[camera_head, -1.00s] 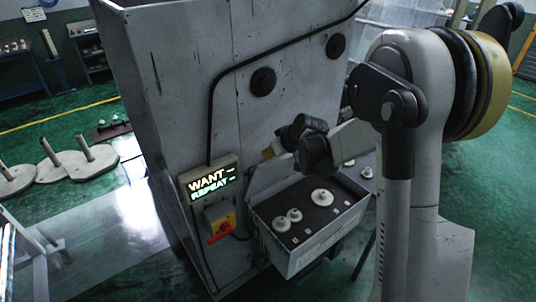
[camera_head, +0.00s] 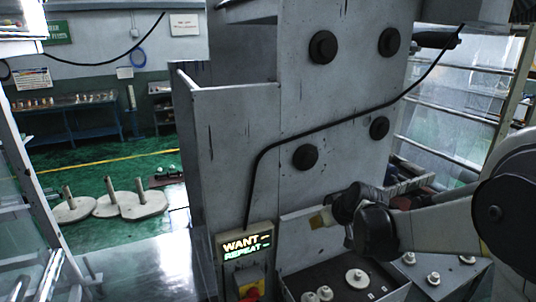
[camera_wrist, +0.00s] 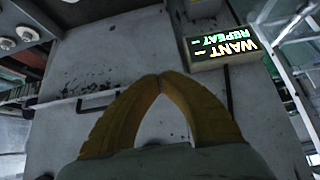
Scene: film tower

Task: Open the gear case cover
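The gear case is the open-topped box at the bottom of the head view, partly cut off by the frame; pale round gears (camera_head: 357,278) sit on its dark floor. A pale panel (camera_head: 300,246), which looks like the raised cover, stands upright along the back of the case. My gripper (camera_head: 320,218) is at the top of this panel, its yellow fingertips pointing left. I cannot tell whether they touch it. In the wrist view the two yellow fingers (camera_wrist: 160,77) meet at their tips with nothing seen between them.
A grey machine wall (camera_head: 340,95) with black round knobs and a cable rises behind the case. More pale gears (camera_head: 433,278) lie on the right. Heavy discs (camera_head: 128,205) stand on the green floor.

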